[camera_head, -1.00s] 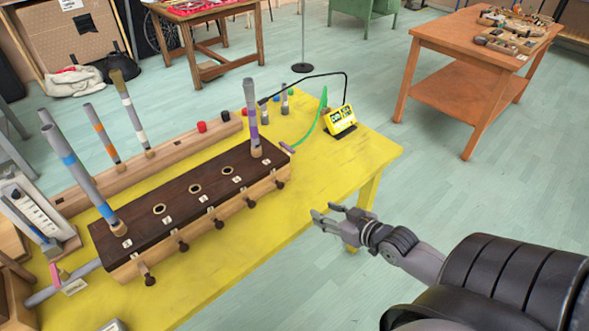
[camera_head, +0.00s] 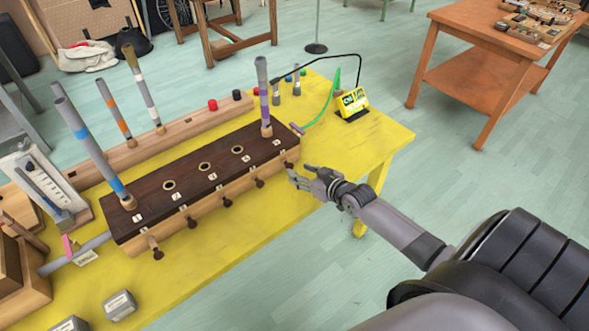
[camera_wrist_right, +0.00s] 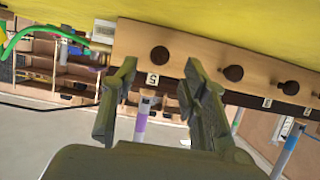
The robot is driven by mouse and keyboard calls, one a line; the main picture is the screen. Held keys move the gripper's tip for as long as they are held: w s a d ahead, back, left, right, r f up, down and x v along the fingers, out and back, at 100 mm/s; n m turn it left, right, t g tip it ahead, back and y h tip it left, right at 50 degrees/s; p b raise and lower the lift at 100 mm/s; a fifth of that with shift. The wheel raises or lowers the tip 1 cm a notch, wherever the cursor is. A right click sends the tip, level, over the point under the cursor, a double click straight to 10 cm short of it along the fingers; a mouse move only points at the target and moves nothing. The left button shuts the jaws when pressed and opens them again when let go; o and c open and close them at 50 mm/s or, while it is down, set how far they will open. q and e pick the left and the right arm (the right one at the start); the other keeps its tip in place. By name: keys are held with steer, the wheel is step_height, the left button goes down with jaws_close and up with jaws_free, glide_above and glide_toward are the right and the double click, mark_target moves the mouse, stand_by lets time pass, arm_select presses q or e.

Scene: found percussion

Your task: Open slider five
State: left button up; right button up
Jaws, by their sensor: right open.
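The wooden chest with a dark top (camera_head: 222,177) sits on the yellow table, with a row of dark slider knobs along its front. The knob of slider five (camera_wrist_right: 159,56) is above the label 5 in the right wrist view, between my finger ends in the picture. In the head view my right gripper (camera_head: 301,175) is open and empty at the chest's right end, close to that knob. Contact cannot be told. A grey tube with a purple band (camera_head: 263,95) stands in the hole at slider five. My left gripper is not in view.
The yellow table (camera_head: 235,253) is bare in front of the chest. A yellow display (camera_head: 352,103) stands behind and right of my gripper, with a green cable near it. Another banded tube (camera_head: 95,150) stands at the chest's left end.

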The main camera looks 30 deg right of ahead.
mark_target(291, 168)
steer(key=shift+x, duration=2.15)
steer(key=shift+c, duration=0.6)
jaws_close()
steer(key=shift+s, duration=0.1)
